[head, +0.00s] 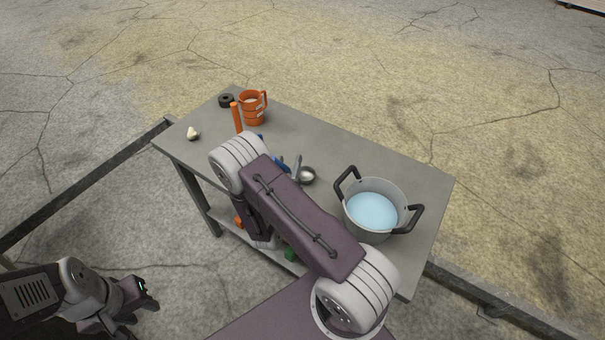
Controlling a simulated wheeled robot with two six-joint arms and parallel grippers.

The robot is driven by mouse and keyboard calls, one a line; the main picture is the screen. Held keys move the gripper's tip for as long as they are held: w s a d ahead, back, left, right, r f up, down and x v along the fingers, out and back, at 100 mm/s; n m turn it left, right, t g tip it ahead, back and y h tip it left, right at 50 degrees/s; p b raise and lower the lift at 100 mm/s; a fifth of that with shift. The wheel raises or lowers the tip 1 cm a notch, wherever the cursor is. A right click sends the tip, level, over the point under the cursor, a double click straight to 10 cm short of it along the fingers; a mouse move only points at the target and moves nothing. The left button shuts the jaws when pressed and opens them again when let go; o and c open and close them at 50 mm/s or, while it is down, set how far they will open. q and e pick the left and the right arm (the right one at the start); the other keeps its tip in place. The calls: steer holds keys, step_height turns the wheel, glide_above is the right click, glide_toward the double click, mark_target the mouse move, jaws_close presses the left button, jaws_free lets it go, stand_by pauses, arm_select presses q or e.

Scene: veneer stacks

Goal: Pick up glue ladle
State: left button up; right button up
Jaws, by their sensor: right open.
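The glue ladle is likely the shiny metal bowl (307,176) on the grey table, right of my raised right arm. A grey handle-like piece stands up beside it, and I cannot tell if it is part of the ladle. A grey pot (351,207) with two dark handles and pale blue liquid stands to its right. My right arm crosses in front of the table's middle and hides its own gripper. My left gripper (147,293) is low at the left, over the floor and well away from the table. Its jaw gap is too small to judge.
An orange mug (253,107), an orange stick (237,117), a black ring (226,101) and a small cream piece (193,134) sit at the table's far left. Blue parts (281,164) show beside my arm. A green object (290,255) shows below the tabletop.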

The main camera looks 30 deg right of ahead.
steer(key=shift+w+d, duration=0.15)
steer(key=shift+d, duration=0.05)
jaws_close()
